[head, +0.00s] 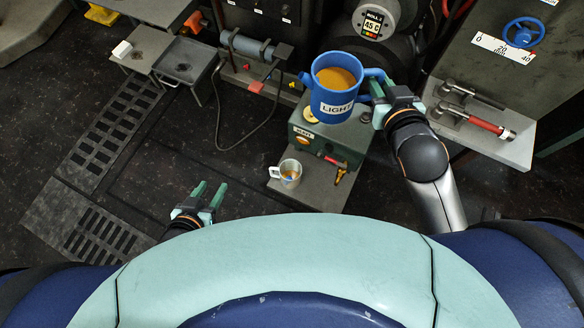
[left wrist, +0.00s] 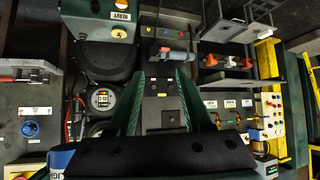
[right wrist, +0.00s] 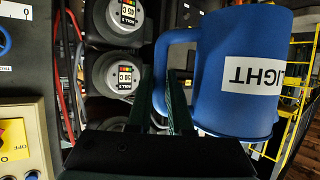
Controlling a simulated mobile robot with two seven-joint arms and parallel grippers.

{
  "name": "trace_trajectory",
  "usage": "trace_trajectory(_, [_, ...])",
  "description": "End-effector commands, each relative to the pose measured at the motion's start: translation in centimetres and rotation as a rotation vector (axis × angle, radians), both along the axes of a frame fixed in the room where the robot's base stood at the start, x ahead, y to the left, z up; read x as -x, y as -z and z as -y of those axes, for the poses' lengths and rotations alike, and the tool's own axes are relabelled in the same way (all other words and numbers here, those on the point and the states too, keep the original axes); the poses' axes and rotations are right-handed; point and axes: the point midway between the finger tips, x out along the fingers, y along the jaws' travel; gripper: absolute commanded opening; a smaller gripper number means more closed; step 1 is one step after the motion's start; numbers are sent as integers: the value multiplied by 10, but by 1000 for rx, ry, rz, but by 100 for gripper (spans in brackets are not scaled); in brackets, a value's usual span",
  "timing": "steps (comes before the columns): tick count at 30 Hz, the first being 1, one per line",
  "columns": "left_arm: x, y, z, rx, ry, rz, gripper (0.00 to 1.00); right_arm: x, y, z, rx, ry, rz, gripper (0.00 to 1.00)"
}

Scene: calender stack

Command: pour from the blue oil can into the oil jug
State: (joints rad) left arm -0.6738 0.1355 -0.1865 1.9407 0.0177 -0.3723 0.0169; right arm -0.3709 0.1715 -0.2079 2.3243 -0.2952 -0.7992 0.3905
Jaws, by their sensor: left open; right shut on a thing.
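The blue oil can (head: 330,100), labelled LIGHT, is full of amber oil and looks about upright in the head view. My right gripper (head: 380,98) is shut on its handle at the right side; the can also fills the right of the right wrist view (right wrist: 235,90), where it appears upside down. A small light-coloured jug (head: 289,175) with a handle at its left and a little amber inside stands on a grey plate below the can in the picture. My left gripper (head: 206,196) is open and empty, left of the jug and apart from it.
A green box (head: 318,137) marked HEAVY stands behind the jug, with a red-handled valve and a brass tap at its front. A grey shelf (head: 490,135) at right holds tools, one red-handled.

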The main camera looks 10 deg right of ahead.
Motion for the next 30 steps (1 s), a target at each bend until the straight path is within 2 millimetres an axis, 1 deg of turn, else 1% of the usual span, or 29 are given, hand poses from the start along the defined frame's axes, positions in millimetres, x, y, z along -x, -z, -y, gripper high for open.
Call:
trace_trajectory(1, [-5,6,0,-1,4,25,50,-8,21,3,-1,5,4,0])
trace_trajectory(8, [-27,5,3,-3,21,135,50,-41,94,19,-7,17,5,0])
trace_trajectory(9, [-30,4,3,-3,23,154,50,-46,106,22,-8,18,5,0])
trace_trajectory(11, [-35,3,4,-4,28,183,50,-53,126,27,-8,21,6,0])
trace_trajectory(15, [-45,0,6,-4,38,250,50,-68,170,38,-11,26,6,0])
trace_trajectory(24, [-63,-7,11,-4,58,393,50,-93,263,60,-18,30,7,0])
trace_trajectory(30, [-72,-13,14,-4,73,489,50,-103,324,71,-21,29,7,0])
